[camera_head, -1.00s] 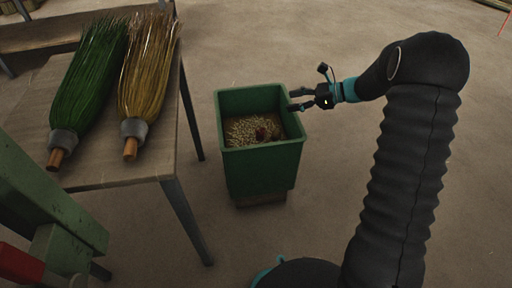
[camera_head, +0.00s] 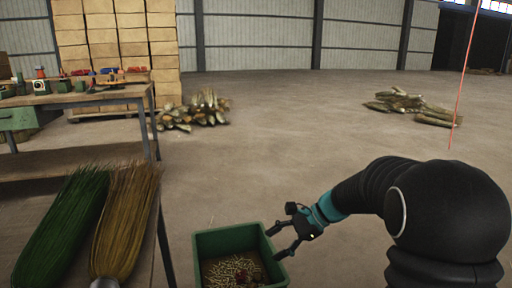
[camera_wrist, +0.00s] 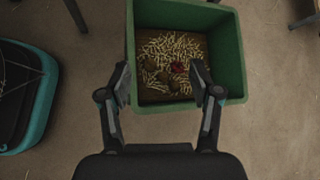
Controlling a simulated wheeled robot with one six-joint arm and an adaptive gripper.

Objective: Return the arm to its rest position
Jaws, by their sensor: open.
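My gripper (camera_head: 278,242) is open and empty, with its two fingers apart. In the head view it is at the right rim of a green bin (camera_head: 204,246), seemingly above it. In the wrist view my gripper (camera_wrist: 160,88) spreads over the near part of the green bin (camera_wrist: 231,50). The bin holds many pale pellets (camera_wrist: 183,47), some brownish lumps and a dark red piece (camera_wrist: 178,67). My arm is bent, coming in from the right.
A green broom (camera_head: 62,225) and a yellow broom (camera_head: 125,220) lie on a table at left. Behind is a workbench (camera_head: 75,97) with small parts. Stacked boxes (camera_head: 115,40) and bundles (camera_head: 195,110) stand further back. The floor (camera_head: 310,125) in the middle is clear.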

